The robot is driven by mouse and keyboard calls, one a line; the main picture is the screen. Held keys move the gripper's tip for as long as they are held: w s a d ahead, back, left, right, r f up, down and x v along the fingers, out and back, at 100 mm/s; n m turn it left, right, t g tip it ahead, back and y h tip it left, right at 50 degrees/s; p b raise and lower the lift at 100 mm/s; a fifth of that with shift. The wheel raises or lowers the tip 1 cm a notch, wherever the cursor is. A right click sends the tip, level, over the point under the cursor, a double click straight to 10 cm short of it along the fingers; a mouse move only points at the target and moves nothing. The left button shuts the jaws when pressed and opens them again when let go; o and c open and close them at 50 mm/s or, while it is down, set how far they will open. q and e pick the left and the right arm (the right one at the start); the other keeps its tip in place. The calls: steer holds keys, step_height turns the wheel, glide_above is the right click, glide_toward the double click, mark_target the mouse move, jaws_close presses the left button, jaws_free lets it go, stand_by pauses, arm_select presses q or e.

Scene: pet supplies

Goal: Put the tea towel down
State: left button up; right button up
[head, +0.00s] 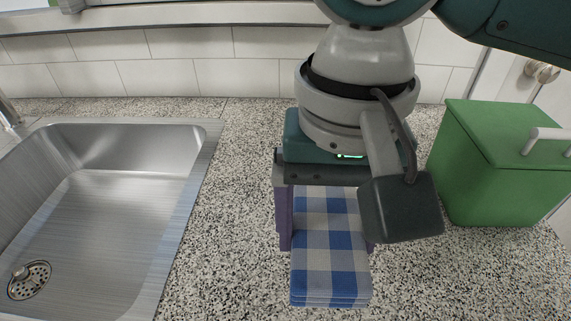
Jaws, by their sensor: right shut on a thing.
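My right gripper (326,215) reaches down from the top of the head view over the speckled countertop. It is shut on a folded blue-and-white checked tea towel (330,262). The towel hangs between the fingers, with its folded layers showing along the lower edge. The upper part of the towel is hidden behind the gripper and its wrist camera. I cannot tell whether the towel's underside touches the counter. My left gripper is not in view.
A steel sink (120,190) with a drain is set into the counter on the left. A green lidded box (490,170) stands on the right. The speckled countertop (235,200) is clear between the sink and the towel. A white tiled wall (190,60) runs along the back.

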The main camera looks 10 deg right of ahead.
step_height(320, 180, down, 8)
steer(key=shift+r+b, duration=0.15)
steer(key=shift+b, duration=0.5)
steer(key=o, duration=1)
steer(key=shift+c, duration=0.2)
